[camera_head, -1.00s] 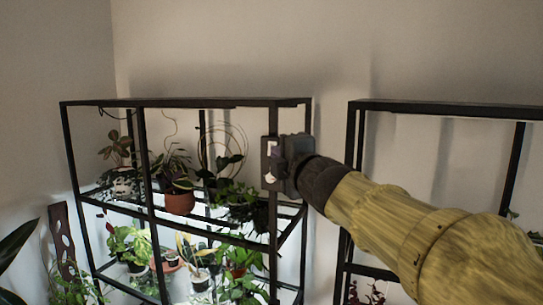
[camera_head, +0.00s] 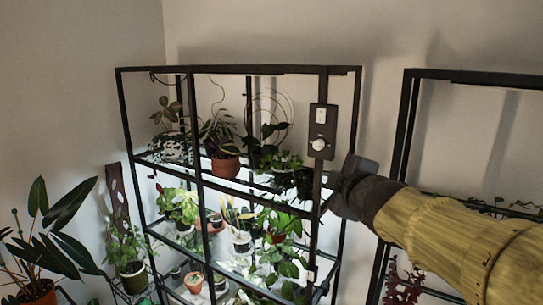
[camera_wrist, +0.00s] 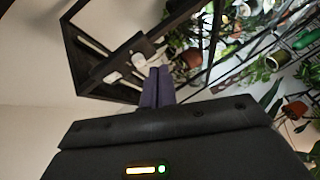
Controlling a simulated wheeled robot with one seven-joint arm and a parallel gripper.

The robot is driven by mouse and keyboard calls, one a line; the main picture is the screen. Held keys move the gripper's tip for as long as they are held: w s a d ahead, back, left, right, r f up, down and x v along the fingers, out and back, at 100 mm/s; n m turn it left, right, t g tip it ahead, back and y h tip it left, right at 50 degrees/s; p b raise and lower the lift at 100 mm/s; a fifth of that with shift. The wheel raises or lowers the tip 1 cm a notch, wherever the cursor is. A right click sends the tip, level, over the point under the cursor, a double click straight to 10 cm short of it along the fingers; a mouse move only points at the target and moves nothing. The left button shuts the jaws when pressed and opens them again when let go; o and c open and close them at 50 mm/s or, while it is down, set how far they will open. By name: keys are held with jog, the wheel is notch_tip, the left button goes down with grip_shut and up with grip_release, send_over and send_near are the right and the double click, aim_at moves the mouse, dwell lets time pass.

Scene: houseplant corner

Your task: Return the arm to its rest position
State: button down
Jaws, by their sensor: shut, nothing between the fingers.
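My arm (camera_head: 450,240) reaches in from the lower right in the head view. My gripper (camera_head: 350,188) is at its end, just right of and below the dark switch panel (camera_head: 321,145) on the shelf's front right post. A gap shows between gripper and panel. In the wrist view the two purplish fingers of my gripper (camera_wrist: 157,86) are together with nothing between them. The panel (camera_wrist: 122,66) shows beyond them, with a white knob and a white switch. The fingertips are hard to make out in the head view.
A black-framed plant shelf (camera_head: 240,70) with lit tiers holds several potted plants. A second black frame (camera_head: 480,77) stands at the right, behind my arm. A large leafy plant (camera_head: 45,240) stands at lower left. The wall above the shelves is bare.

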jog(key=s+d+f+m+g+h, duration=0.1)
jog(key=s+f+m+g, duration=0.25)
jog(key=f, duration=0.75)
jog(key=s+f+m+g+h, duration=0.1)
jog(key=s+f+m+g, duration=0.3)
jog(key=f, duration=0.6)
jog(key=s+a+f+m+g+y, duration=0.1)
jog(key=s+f+m+g, duration=0.4)
jog(key=s+f, duration=0.6)
notch_tip(320, 180, down, 3)
jog(key=shift+a+r+m+b, duration=0.1)
jog(key=shift+a+m+b, duration=0.3)
jog(key=shift+m, duration=0.75)
jog(key=shift+d+g, duration=0.1)
jog(key=shift+g, duration=0.15)
jog(key=shift+w, duration=0.1)
